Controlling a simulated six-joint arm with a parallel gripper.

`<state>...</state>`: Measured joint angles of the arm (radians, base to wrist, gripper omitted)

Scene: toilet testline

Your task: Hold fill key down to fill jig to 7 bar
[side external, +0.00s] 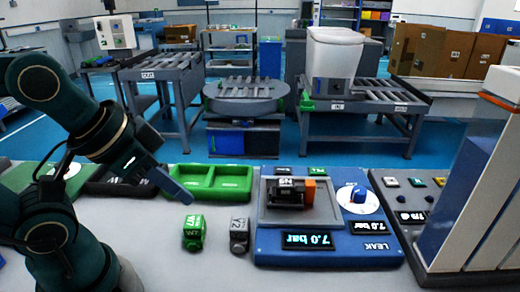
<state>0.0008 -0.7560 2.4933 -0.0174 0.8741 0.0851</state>
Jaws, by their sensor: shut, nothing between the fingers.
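A blue test panel (268,240) marked LEAK stands right of centre on the bench. A jig (290,193) with a dark block and an orange piece sits on its grey plate. A blue knob (358,194) sits on a white dial. Small dark and green keys (317,170) show at its back edge; I cannot tell which is the fill key. My gripper (186,196) is shut and empty, tilted down above the bench left of the panel, apart from it.
A green two-compartment tray (215,183) lies behind and right of my gripper. A green valve (193,233) and a grey valve (239,235) stand in front of it. A button panel (440,240) and a tall white-and-blue unit (480,170) stand at the right.

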